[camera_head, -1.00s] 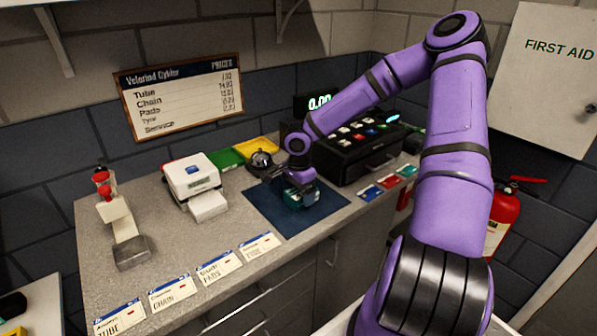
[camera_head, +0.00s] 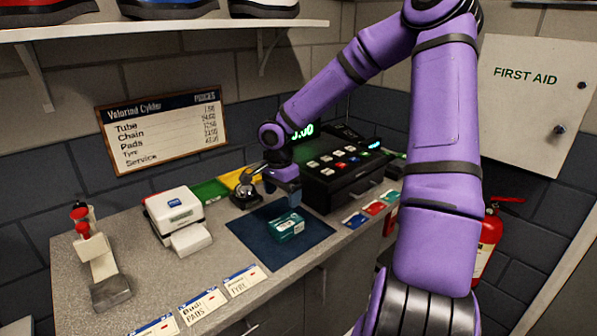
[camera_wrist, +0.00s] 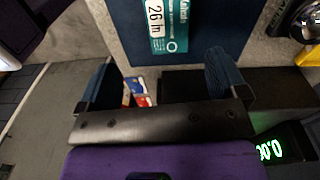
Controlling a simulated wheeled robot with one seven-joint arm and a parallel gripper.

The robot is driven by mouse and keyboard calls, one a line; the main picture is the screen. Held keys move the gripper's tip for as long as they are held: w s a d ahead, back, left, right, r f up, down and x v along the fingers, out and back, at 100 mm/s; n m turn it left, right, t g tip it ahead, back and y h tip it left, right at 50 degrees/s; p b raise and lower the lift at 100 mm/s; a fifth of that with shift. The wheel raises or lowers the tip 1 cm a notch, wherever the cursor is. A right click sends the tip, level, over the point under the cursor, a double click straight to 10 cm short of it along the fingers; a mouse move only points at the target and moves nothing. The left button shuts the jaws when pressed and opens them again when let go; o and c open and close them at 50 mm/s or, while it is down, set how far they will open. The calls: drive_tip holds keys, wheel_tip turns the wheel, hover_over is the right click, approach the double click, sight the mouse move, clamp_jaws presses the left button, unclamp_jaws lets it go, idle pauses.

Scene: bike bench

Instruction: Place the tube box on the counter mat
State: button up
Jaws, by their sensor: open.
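The tube box (camera_head: 286,227) is a small teal and white carton lying on the dark blue counter mat (camera_head: 258,246). In the wrist view the box (camera_wrist: 168,27) shows a "26 in" label and rests on the mat (camera_wrist: 213,38), apart from the fingers. My gripper (camera_head: 270,184) is above and behind the box, near the register and the bell. In the wrist view my gripper (camera_wrist: 165,82) has its two blue-padded fingers wide apart with nothing between them.
The black cash register (camera_head: 345,180) stands right of the mat. The bell (camera_head: 246,192) is behind it, and a white card printer (camera_head: 176,217) is to the left. Price cards (camera_head: 202,303) line the front edge. Coloured cards (camera_head: 374,208) lie at the right.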

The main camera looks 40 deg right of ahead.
drive_tip(key=s+a+r+n+t, duration=0.2)
drive_tip(key=s+a+r+n, duration=0.2)
drive_tip(key=s+r, duration=0.4)
drive_tip(key=s+a+r+n+t, duration=0.2)
drive_tip(key=s+a+r+n, duration=0.2)
drive_tip(key=s+r+n, duration=0.3)
drive_tip(key=s+a+r+n+t, duration=0.1)
drive_tip(key=s+a+r+n, duration=0.3)
drive_tip(key=s+r, duration=0.6)
drive_tip(key=shift+s+n+t, duration=0.4)
drive_tip(key=shift+s+n, duration=0.1)
drive_tip(key=shift+n, duration=0.3)
drive_tip(key=shift+a, duration=0.1)
